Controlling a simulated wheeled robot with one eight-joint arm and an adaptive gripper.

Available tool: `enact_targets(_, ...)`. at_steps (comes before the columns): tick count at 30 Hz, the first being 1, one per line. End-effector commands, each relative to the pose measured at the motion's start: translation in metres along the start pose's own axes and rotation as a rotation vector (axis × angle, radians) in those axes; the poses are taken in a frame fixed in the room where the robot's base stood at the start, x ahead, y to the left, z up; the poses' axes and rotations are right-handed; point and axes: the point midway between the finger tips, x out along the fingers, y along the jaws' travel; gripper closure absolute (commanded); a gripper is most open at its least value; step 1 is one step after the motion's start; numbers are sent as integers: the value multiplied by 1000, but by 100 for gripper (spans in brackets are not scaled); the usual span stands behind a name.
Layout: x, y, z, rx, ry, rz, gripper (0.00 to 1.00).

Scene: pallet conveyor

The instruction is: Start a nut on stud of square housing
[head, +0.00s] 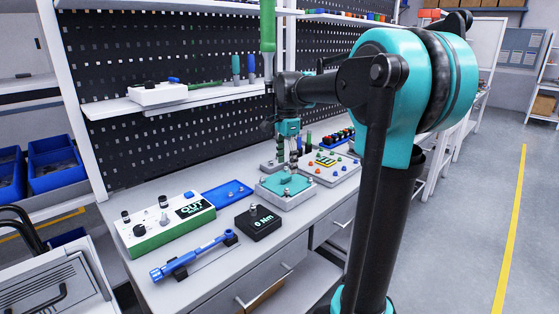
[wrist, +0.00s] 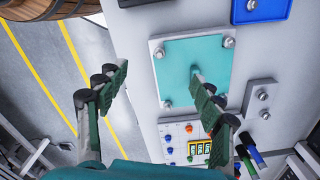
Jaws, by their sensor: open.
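The square housing has a pale grey base (head: 287,203) with a teal top plate (wrist: 185,75). Metal studs or fasteners stand near its corners; in the wrist view two are clear, at upper left (wrist: 159,53) and upper right (wrist: 229,43). I cannot tell which of them carry nuts. My gripper (head: 288,166) is above the housing's far side, pointing down. In the wrist view its fingers (wrist: 160,70) are spread wide with nothing between them. The right fingertip hides part of the plate. A blue tray (head: 228,194) holds small metal pieces, perhaps nuts.
A grey block with two metal fasteners (wrist: 263,98) sits beside the housing. A panel with coloured buttons (head: 330,168) lies to the right. The black 0 Nm unit (head: 258,222), blue torque tool (head: 192,257) and green-white box (head: 165,224) stand left. A shelf (head: 180,98) overhangs the bench.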

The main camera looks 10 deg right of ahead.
Motion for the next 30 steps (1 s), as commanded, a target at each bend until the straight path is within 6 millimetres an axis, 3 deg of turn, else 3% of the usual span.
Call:
enact_targets(21, 75, 0, 0, -3, 0, -1, 33)
enact_targets(30, 91, 0, 0, -3, 0, -1, 33)
